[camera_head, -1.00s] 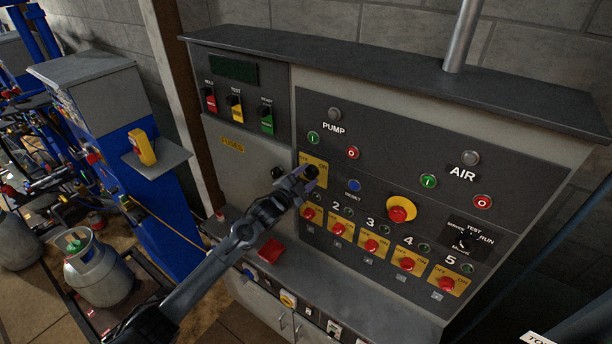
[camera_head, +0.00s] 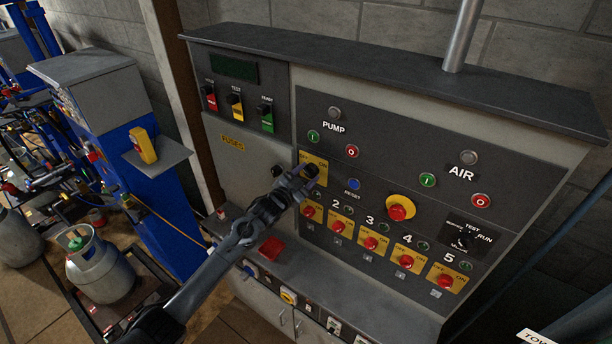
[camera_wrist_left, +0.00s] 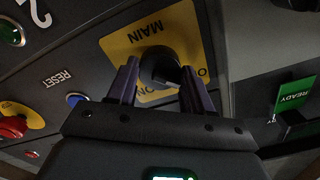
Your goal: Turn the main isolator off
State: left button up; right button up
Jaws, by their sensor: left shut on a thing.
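The main isolator is a black rotary knob (camera_wrist_left: 158,66) on a yellow plate (camera_wrist_left: 142,38) marked MAIN, seen in the left wrist view. In the head view the yellow plate (camera_head: 320,166) is partly hidden behind my left gripper (camera_head: 306,178). In the left wrist view my left gripper (camera_wrist_left: 156,86) has one finger on each side of the knob and is shut on it. The knob's exact angle against the ON and OFF marks is hard to tell. My right gripper is not in view.
A reset button (camera_head: 354,185), a pump stop button (camera_head: 352,151) and a yellow-ringed red emergency button (camera_head: 397,212) lie right of the plate. A row of red switches (camera_head: 340,229) is below. A fuses cover (camera_head: 232,144) is at left.

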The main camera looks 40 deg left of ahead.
pick_arm(q)
jog(key=o, duration=1)
jog(key=shift+o, duration=0.2)
jog(key=shift+s, duration=0.1)
jog(key=s+b, duration=0.2)
jog(key=s, duration=0.8)
jog(key=shift+s+d, duration=0.3)
jog(key=shift+f, duration=0.1)
jog(key=s+d+f+n+g+h+p, duration=0.15)
jog(key=s+d+f+g+p, duration=0.55)
jog(key=s+d, duration=0.8)
jog(key=s+d+n+g+p, duration=0.1)
jog(key=s+d+g, duration=0.2)
jog(key=s, duration=0.5)
jog(key=s+d+n+g+p, duration=0.1)
jog(key=s+d+g, duration=0.3)
jog(key=s, duration=0.5)
jog(key=shift+s+r, duration=0.15)
